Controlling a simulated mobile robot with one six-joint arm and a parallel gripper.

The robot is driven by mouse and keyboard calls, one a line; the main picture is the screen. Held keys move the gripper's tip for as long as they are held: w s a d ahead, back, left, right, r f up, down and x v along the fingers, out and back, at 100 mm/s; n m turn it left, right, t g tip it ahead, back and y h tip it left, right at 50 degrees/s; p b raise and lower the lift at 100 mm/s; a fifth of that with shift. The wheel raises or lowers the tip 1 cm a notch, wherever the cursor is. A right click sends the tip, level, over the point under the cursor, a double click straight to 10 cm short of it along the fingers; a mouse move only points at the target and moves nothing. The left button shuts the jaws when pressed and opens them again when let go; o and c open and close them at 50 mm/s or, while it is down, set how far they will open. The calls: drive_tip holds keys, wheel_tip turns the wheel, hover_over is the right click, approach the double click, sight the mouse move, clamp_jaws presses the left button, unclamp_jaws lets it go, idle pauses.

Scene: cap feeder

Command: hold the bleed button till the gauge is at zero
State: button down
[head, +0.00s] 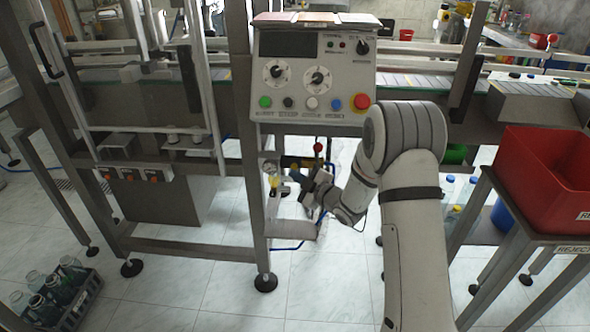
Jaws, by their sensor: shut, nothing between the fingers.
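My gripper (298,178) is shut with nothing in it. It is at the end of my arm, low beside the upright post of the machine frame, under the control panel. A small round gauge (270,169) with a yellowish part below it sits just left of the fingertips. The gauge's needle is too small to read. I cannot make out the bleed button; it may be hidden by the gripper. Whether the fingertips touch anything cannot be told.
The control panel (312,75) with dials and coloured buttons hangs above my gripper. A red-topped knob (318,147) stands just above it. A red bin (553,172) on a stand is at the right. A crate of bottles (75,308) is on the floor at left.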

drive_tip(key=s+b, duration=0.2)
drive_tip(key=s, duration=0.3)
idle(0.5)
drive_tip(key=s+d+r+m+g+h+p, duration=0.1)
drive_tip(key=s+d+r+m+h+p, duration=0.3)
drive_tip(key=d+r, duration=0.35)
drive_tip(key=s+d+r+m+g+h+p, duration=0.1)
drive_tip(key=s+d+r+m+h+p, duration=0.1)
drive_tip(key=d+r+m+h+p, duration=0.5)
drive_tip(key=s+d+r+m+g+p, duration=0.1)
drive_tip(key=s+r+m+g+p, duration=0.2)
drive_tip(key=s, duration=1)
drive_tip(key=s+d+r+m+g+h+p, duration=0.1)
drive_tip(key=s+d+r+m+g+p, duration=0.1)
drive_tip(key=s+r, duration=0.6)
drive_tip(key=s+m+g+p, duration=0.1)
drive_tip(key=s+m+g, duration=0.1)
drive_tip(key=s, duration=0.4)
drive_tip(key=shift+d+r+m+g, duration=0.2)
drive_tip(key=shift+m+g, duration=0.1)
drive_tip(key=shift+g, duration=0.1)
